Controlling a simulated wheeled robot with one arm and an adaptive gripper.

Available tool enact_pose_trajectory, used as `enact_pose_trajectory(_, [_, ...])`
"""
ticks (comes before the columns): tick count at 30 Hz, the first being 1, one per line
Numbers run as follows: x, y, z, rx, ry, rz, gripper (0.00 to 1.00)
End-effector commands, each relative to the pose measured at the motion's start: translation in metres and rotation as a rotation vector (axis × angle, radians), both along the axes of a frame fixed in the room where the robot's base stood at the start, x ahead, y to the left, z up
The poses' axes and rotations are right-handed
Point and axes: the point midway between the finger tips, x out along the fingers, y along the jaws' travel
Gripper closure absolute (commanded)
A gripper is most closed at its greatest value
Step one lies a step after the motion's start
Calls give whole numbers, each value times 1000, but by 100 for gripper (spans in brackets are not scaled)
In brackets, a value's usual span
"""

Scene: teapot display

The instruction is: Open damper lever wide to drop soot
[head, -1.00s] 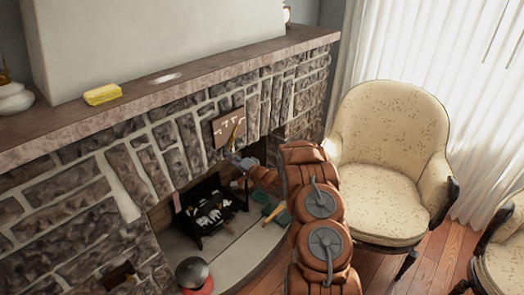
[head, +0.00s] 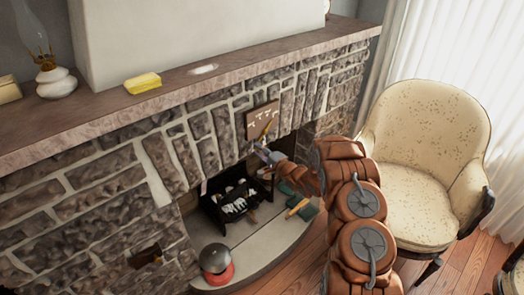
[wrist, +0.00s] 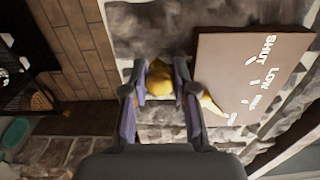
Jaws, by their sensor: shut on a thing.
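The damper lever (wrist: 160,82) is yellow and lies between the fingers of my gripper (wrist: 160,72), which is shut on it. Its thin pointed end reaches right in the wrist view, over the edge of the brown label plate (wrist: 240,60). The plate reads SHUT, LOW and a small third word; a further mark near the pointer tip is too small to read. In the head view the lever (head: 267,128) stands tilted in front of the plate (head: 257,118) on the stone fireplace. My gripper (head: 264,153) is just below it; the fingers are hard to make out there.
Below is the firebox opening with a black grate (head: 232,200) holding pale pieces. A red and dark round object (head: 216,264) and green items (head: 305,213) stand on the hearth. A cream armchair (head: 425,150) is close on the right. A yellow block (head: 143,82) lies on the mantel.

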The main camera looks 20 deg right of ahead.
Motion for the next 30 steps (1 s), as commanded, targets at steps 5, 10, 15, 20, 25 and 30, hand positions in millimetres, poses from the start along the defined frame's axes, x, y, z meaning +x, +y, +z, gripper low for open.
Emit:
enact_pose_trajectory(5, [1,1,2,0,-5,3,65])
enact_pose_trajectory(10, [1,0,2,-2,-4,2,47])
enact_pose_trajectory(15, [0,0,1,-1,-3,1,47])
enact_pose_trajectory(20, [-1,-1,1,-1,-2,0,47])
enact_pose_trajectory(25, [-14,-6,1,-1,-1,0,47])
enact_pose_trajectory(30, [-40,-18,0,-2,2,-2,47])
